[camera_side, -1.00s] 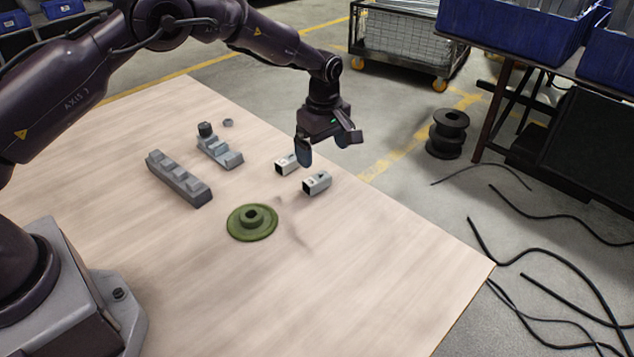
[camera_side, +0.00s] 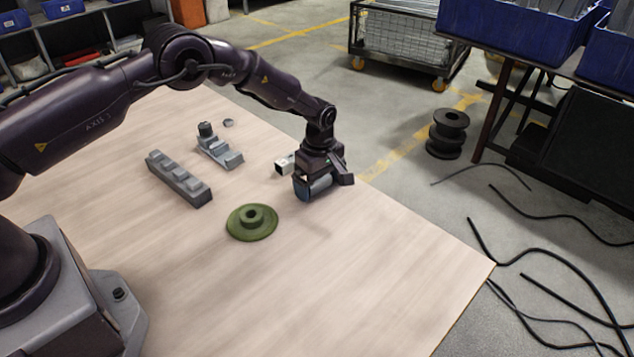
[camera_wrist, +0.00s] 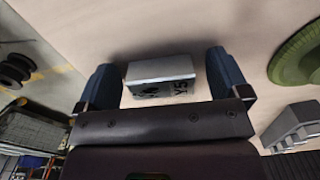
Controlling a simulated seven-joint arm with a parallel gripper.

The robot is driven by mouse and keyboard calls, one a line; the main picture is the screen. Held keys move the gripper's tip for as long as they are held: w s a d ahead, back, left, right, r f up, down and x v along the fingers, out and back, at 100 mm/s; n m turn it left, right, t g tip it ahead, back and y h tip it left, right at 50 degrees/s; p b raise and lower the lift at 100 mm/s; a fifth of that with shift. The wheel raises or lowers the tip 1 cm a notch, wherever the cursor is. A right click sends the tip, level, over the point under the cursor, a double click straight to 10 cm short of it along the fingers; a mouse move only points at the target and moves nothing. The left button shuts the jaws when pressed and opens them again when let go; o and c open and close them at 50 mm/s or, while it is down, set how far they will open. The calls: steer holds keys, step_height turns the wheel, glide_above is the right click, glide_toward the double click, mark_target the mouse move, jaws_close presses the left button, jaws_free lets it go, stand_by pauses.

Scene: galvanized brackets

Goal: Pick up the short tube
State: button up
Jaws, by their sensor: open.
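In the wrist view one tube (camera_wrist: 160,72), with dark lettering on one side, lies between the two dark blue fingers of my gripper (camera_wrist: 161,70). A gap shows beside each finger, so the jaws are open around it.
A green flanged disc (camera_side: 252,222) lies left of and in front of my gripper. A long grey stepped block (camera_side: 179,178) and a smaller grey stepped fixture (camera_side: 220,152) stand further left, with a small grey ring (camera_side: 228,123) behind. The front of the table (camera_side: 330,290) is clear.

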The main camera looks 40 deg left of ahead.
steer(key=c, duration=1)
steer(key=shift+r, duration=0.15)
